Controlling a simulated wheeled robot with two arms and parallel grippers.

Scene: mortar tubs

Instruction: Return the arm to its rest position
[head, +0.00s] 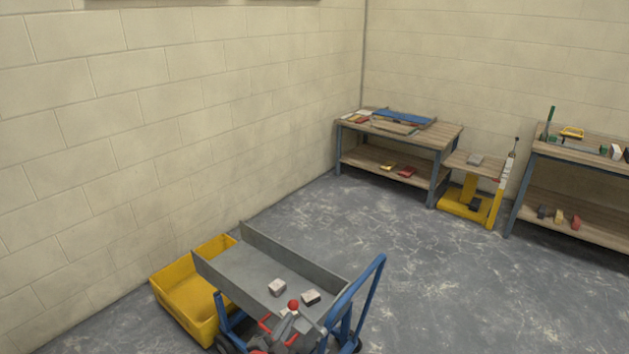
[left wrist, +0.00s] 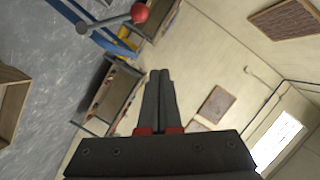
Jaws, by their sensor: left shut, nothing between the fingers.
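My left gripper (head: 284,326) shows at the bottom of the head view, dark grey with red parts, in front of the near end of a grey tray trolley (head: 250,268). In the left wrist view its two dark fingers (left wrist: 160,78) are together with nothing between them. A red ball knob (head: 293,304) on a grey rod shows right by the gripper in the head view; the knob also shows in the left wrist view (left wrist: 140,13). I cannot tell whether the gripper touches the trolley. My right gripper is not in view.
Two pale blocks (head: 277,287) (head: 311,297) lie on the trolley tray. A yellow tub (head: 190,300) stands left of it by the wall. A blue handle (head: 362,290) rises at its right. Workbenches (head: 400,140) (head: 580,150) and a yellow stand (head: 470,200) are farther back. The middle floor is clear.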

